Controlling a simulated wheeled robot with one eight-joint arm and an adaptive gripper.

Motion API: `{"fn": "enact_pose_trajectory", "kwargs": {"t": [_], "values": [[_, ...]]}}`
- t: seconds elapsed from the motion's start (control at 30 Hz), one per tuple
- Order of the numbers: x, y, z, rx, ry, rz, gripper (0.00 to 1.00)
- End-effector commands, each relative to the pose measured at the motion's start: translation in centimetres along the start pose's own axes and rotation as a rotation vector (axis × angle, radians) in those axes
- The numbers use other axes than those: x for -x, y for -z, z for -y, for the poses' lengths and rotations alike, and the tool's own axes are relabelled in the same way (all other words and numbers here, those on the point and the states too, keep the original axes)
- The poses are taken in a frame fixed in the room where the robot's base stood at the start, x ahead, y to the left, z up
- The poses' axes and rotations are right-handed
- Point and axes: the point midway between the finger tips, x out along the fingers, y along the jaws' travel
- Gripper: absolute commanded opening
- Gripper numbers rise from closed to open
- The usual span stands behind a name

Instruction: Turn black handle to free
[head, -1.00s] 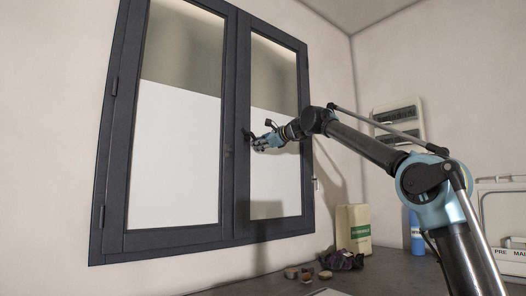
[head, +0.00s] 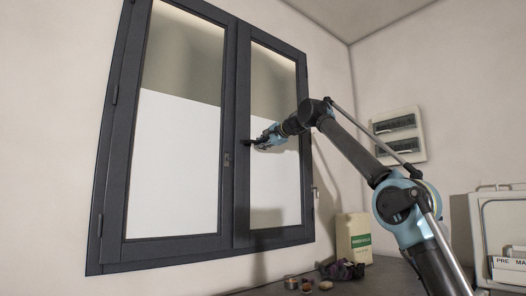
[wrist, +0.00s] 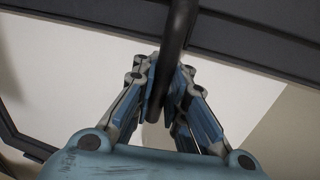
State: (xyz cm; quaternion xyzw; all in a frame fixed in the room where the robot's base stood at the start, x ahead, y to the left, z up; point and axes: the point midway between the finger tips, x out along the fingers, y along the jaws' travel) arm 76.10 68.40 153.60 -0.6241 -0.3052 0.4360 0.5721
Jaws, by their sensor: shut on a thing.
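A dark two-pane window (head: 235,200) fills the left wall and looks closed. The black handle (head: 247,142) sits on the middle upright of its frame and points sideways to the right, roughly level. My gripper (head: 263,140) is at the handle's outer end. In the wrist view the black handle (wrist: 181,30) runs down from the dark frame between the fingers of my gripper (wrist: 166,80), which are closed on it from both sides. The fingers hide part of its end.
A small dark fitting (head: 227,160) is on the upright left of the handle. Below the window, a counter holds a cream and green carton (head: 353,238), a dark crumpled bundle (head: 342,270) and small round items (head: 307,284). A breaker box (head: 398,135) hangs on the right wall.

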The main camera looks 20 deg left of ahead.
Motion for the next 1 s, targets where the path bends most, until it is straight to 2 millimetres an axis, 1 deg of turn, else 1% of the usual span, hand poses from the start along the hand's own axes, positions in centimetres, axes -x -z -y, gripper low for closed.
{"fn": "enact_pose_trajectory", "kwargs": {"t": [0.2, 0.63, 0.67, 0.7, 0.73, 1.0], "values": [[0.06, 0.02, 0.29, 0.042, 0.001, -0.009, 0.0], [0.08, 0.03, 0.35, 0.049, 0.001, -0.011, 0.0], [0.09, 0.04, 0.35, 0.049, 0.001, -0.011, 0.16], [0.09, 0.04, 0.35, 0.049, 0.001, -0.011, 0.25], [0.09, 0.04, 0.35, 0.049, 0.001, -0.011, 0.32], [0.07, 0.04, 0.32, 0.048, 0.001, -0.01, 0.33]]}}
